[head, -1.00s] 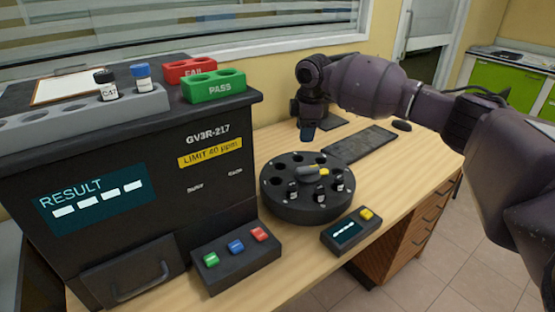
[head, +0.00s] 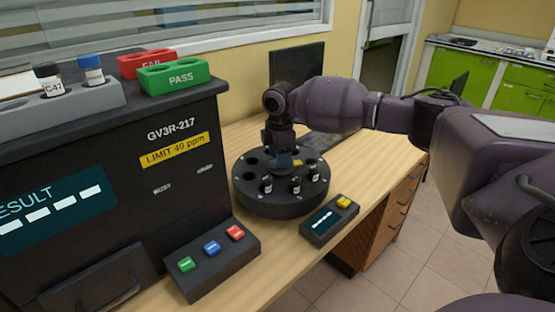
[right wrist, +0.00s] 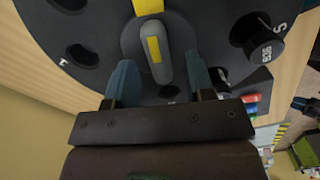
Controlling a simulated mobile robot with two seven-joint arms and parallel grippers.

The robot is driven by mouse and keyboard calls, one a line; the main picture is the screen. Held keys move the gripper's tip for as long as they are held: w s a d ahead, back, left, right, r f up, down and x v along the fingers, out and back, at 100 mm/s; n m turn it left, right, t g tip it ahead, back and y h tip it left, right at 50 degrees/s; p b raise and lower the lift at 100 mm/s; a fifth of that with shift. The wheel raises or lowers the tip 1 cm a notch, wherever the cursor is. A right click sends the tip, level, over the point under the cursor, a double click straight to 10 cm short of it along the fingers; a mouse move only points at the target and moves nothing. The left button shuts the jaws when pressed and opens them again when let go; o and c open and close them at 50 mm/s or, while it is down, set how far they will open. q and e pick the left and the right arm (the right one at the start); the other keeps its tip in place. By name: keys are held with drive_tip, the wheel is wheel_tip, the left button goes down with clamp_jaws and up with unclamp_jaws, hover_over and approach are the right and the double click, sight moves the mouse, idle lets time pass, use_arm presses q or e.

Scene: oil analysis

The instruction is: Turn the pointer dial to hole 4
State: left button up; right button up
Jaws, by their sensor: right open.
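The round black carousel (head: 262,204) stands on the wooden desk with several small vials in its holes. Its pointer dial, a grey bar with a yellow stripe (right wrist: 155,55), sits at the centre in the right wrist view. My right gripper (head: 284,162) is over the carousel's middle, pointing down. In the right wrist view, its two blue fingers (right wrist: 160,82) are open on either side of the dial's near end, with gaps visible. In the head view, the gripper hides most of the dial. I cannot make out which hole is 4. My left gripper is not in view.
The analyser (head: 150,210) stands left of the carousel, with a three-button box (head: 212,262) in front. A small display box with a yellow button (head: 330,219) sits at the carousel's front right. A dark monitor (head: 297,82) stands behind my arm.

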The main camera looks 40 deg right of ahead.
drive_tip(key=shift+f, duration=0.45)
